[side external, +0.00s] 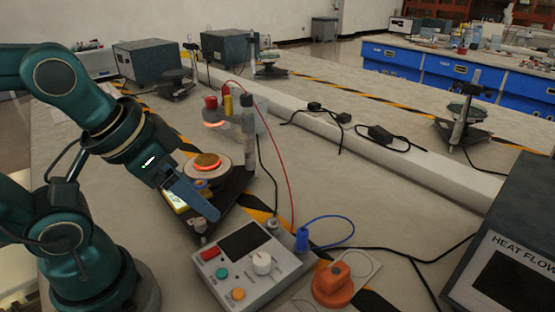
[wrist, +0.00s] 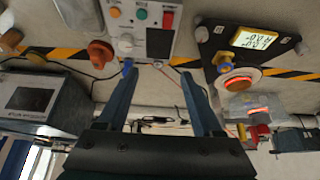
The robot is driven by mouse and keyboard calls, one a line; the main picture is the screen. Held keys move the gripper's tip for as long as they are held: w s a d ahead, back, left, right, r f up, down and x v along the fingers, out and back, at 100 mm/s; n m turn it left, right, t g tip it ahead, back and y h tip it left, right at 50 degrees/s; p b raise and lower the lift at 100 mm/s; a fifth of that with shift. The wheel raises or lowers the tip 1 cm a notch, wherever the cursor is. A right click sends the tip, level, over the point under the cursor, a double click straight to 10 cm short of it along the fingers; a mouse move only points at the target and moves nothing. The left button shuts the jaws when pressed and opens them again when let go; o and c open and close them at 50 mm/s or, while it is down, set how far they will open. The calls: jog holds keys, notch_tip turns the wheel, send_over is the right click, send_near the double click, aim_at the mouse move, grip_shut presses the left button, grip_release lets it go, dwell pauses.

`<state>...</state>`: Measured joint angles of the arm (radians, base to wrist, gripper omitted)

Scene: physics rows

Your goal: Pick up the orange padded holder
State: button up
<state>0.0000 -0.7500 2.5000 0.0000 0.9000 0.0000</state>
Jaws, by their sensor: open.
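The orange padded holder, as I take it, is the squat orange object (side external: 333,285) with a raised grip on top. It stands on the bench at the front, right of the grey control box, and shows left of my fingers in the wrist view (wrist: 100,52). My gripper (side external: 206,208) is open and empty, above the bench to the left of the control box and well apart from the holder. In the wrist view its two fingers (wrist: 157,78) are spread with nothing between them.
The control box (side external: 248,262) has a knob, coloured buttons and a blue plug. Behind my gripper stands a black-based apparatus with a glowing orange ring (side external: 207,168). A red cable and black cables cross the bench. A dark box marked HEAT FLOW (side external: 510,250) stands at right.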

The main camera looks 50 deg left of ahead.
jog(key=w+d+r+n, duration=0.1)
jog(key=w+d+r, duration=0.1)
jog(key=w+r, duration=0.3)
jog(key=m+g, duration=0.1)
jog(key=g, duration=0.4)
send_over(336, 271)
jog(key=w+a, duration=0.1)
jog(key=a, duration=0.1)
notch_tip(336, 271, down, 9)
jog(key=shift+m+g, duration=0.3)
jog(key=f, duration=0.1)
jog(key=d+f, duration=0.1)
jog(key=s+d+f, duration=0.1)
jog(key=f, duration=0.1)
jog(key=shift+f, duration=2.55)
